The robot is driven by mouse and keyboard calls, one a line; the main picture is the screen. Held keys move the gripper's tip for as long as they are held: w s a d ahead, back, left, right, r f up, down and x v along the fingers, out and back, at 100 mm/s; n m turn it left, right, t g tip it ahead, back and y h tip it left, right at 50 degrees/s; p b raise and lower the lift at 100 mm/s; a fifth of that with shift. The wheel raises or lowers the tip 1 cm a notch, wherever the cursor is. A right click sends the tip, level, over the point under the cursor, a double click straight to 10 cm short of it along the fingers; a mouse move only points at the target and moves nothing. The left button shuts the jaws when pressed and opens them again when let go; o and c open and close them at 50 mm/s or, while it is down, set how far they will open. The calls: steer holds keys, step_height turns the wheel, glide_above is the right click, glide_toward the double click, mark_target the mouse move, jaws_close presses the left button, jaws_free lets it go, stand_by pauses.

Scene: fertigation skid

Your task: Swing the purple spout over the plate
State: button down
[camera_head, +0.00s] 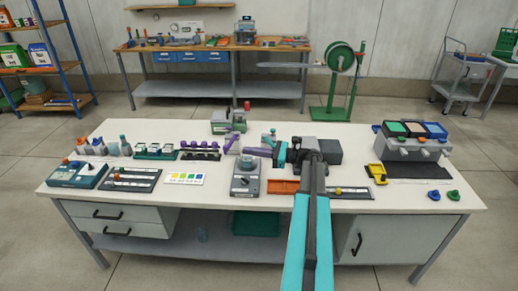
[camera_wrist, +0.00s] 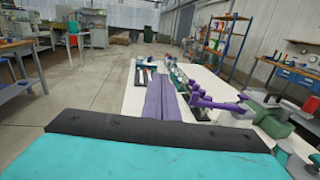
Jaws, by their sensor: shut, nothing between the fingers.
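The purple spout (camera_head: 229,145) stands near the middle of the bench, in front of a grey-green unit (camera_head: 228,121). In the wrist view the spout (camera_wrist: 217,104) lies to the right of my fingers, pointing left from near that unit. My gripper (camera_head: 250,151) points left across the bench, its purple fingers shut and empty. The fingers (camera_wrist: 160,92) show side by side in the wrist view. The fingertips are close to the spout in the head view; contact cannot be told. A grey device with a flat top (camera_head: 246,179), possibly the plate, stands in front of the fingers.
A rack of purple-topped pieces (camera_head: 200,150) and a green rack (camera_head: 156,152) stand left of the spout. An orange tray (camera_head: 283,187) lies right of the grey device. A dispenser with coloured lids (camera_head: 412,143) stands at right. The bench front is partly clear.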

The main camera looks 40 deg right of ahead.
steer(key=w+a+f+n+g+y+b, duration=0.1)
steer(key=w+a+f+g+y+b, duration=0.1)
steer(key=a+f, duration=0.7)
steer(key=w+a+f+n+g+y+b, duration=0.1)
steer(key=w+a+f+g, duration=0.35)
steer(key=a, duration=0.95)
steer(key=s+a+f+n+g+b, duration=0.1)
steer(key=s+a+f+n+g, duration=0.3)
steer(key=a+f, duration=0.6)
steer(key=s+a+f+g+b, duration=0.1)
steer(key=s+a+f+b, duration=0.1)
steer(key=s+a+f, duration=0.65)
steer(key=s+a+f+n+g+h+b, duration=0.1)
steer(key=s+a+f+n+g+h, duration=0.25)
steer(key=s+a+f, duration=0.4)
steer(key=s+a+f+n+g+h+b, duration=0.2)
steer(key=s+a+f+n+g, duration=0.25)
steer(key=s+f, duration=0.55)
steer(key=s+d+f+n+h, duration=0.1)
steer(key=s+d+n+h, duration=0.15)
steer(key=s, duration=0.25)
steer(key=s+d+f+n+h, duration=0.1)
steer(key=s+f+n, duration=0.15)
steer(key=s, duration=0.25)
steer(key=s+d+n+h, duration=0.2)
steer(key=d+n+h, duration=0.2)
steer(key=d+n, duration=0.4)
steer(key=shift+d+f+n+g+h, duration=0.3)
steer(key=shift+d+n+g+h, duration=0.1)
steer(key=shift+n, duration=0.6)
